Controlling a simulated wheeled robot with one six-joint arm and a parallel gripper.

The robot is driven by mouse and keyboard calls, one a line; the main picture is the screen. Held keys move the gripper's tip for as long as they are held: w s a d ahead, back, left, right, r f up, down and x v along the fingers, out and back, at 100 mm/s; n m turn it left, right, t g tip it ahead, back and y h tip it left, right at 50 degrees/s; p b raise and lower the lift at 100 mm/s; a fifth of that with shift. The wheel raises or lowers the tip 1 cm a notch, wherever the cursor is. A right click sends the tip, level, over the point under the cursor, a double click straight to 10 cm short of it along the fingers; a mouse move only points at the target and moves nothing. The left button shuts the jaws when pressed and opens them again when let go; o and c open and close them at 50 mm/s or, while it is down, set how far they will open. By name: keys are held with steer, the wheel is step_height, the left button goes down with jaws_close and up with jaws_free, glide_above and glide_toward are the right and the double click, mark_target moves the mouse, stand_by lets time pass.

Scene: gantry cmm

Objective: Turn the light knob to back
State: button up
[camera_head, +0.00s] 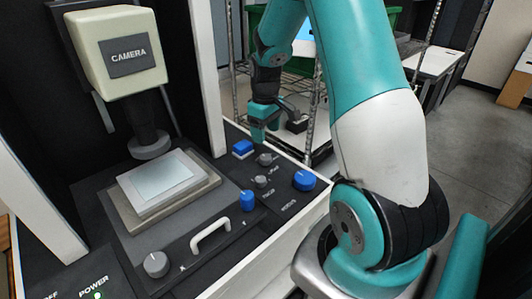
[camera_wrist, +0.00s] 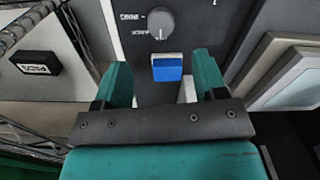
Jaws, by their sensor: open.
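The light knob is most likely the small round grey knob (camera_head: 265,159) beside the blue block on the black panel. In the wrist view this grey knob (camera_wrist: 160,22) has a white pointer line towards the picture bottom, with small upside-down labels at its left, too small to read surely. My gripper (camera_head: 264,120) hangs above the panel's far end, by the blue block. In the wrist view its teal fingers (camera_wrist: 162,82) are apart and empty. The blue block (camera_wrist: 167,67) shows between them, and the knob lies beyond the fingertips, with no visible contact.
Nearby are another small grey knob (camera_head: 261,181), a large blue knob (camera_head: 304,180), a small blue knob (camera_head: 248,201) and a white handle (camera_head: 211,235). The camera head (camera_head: 122,52) stands over a stage at left. A wire rack (camera_wrist: 25,30) stands beside the panel.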

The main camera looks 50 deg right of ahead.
mark_target(266, 157)
step_height(266, 157, down, 9)
steer(key=shift+f+p, duration=0.1)
steer(key=shift+p, duration=0.5)
steer(key=c, duration=0.9)
